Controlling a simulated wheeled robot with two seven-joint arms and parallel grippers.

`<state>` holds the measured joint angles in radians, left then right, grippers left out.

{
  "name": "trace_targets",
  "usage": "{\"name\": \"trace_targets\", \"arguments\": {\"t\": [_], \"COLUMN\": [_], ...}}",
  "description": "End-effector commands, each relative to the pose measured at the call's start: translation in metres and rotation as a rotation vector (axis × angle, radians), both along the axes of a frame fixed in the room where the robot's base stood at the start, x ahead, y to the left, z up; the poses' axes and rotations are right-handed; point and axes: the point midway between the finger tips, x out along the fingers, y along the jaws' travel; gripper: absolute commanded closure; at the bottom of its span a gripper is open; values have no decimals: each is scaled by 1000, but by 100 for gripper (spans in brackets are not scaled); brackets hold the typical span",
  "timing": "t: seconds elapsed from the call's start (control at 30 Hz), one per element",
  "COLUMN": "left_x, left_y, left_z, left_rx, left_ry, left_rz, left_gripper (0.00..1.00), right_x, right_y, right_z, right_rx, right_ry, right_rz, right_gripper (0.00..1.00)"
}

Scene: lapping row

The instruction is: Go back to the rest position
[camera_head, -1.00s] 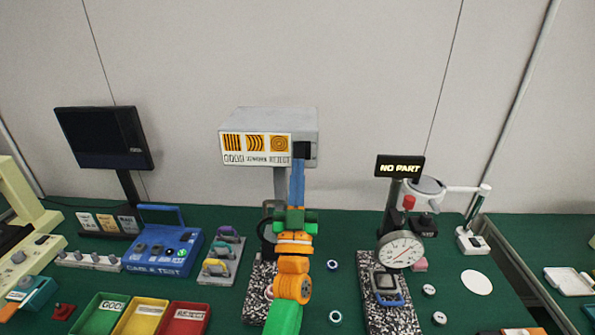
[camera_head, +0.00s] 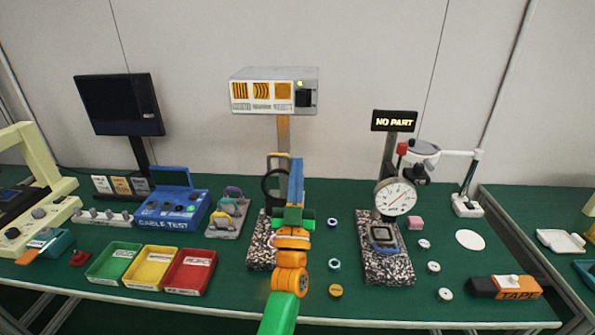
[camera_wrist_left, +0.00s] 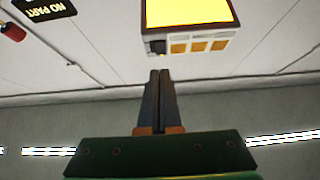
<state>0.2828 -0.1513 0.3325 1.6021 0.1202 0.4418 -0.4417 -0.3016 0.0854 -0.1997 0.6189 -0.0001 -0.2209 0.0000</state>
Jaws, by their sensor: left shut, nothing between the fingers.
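My left gripper (camera_head: 297,162) stands upright in the middle of the head view, with its blue fingers together and nothing between them. Its fingertips are in front of the stand, below the grey box with striped panels (camera_head: 262,96). In the left wrist view the two dark fingers (camera_wrist_left: 160,74) lie side by side, and the box (camera_wrist_left: 194,42) shows beyond them with a glowing yellow face. My right gripper is not in view. The arm hides part of the speckled block (camera_head: 258,258) under the box.
The dial gauge (camera_head: 397,197) stands on another speckled block (camera_head: 390,270) at the right, under a "NO PART" sign (camera_head: 394,121). Green, yellow and red trays (camera_head: 188,291) and a blue cable tester (camera_head: 170,222) are at the left. A tape dispenser (camera_head: 505,288) lies front right.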

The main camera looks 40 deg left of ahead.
Motion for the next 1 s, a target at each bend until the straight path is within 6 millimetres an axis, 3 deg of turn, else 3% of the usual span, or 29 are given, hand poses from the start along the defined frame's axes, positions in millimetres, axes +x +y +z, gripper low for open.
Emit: {"name": "trace_targets", "arguments": {"t": [0.37,0.47,0.57,0.67,0.7,0.8,1.0], "left_x": [0,3,13,-1,-15,-59,-147], "left_y": [0,-4,-25,-65,-79,-102,-125], "left_z": [1,-7,-50,-133,-164,-220,-279], "left_rx": [0,0,-9,-59,-85,-148,-239], "left_ry": [0,42,275,679,826,1119,1523], "left_rz": [0,-26,-153,-323,-367,-432,-463], "left_gripper": [100,100,100,100,100,100,100], "right_x": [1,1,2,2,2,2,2], "right_y": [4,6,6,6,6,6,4], "right_z": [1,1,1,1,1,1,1], "right_rx": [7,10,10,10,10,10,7], "right_ry": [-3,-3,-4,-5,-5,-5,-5], "right_rz": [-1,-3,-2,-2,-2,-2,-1], "right_gripper": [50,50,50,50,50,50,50]}}
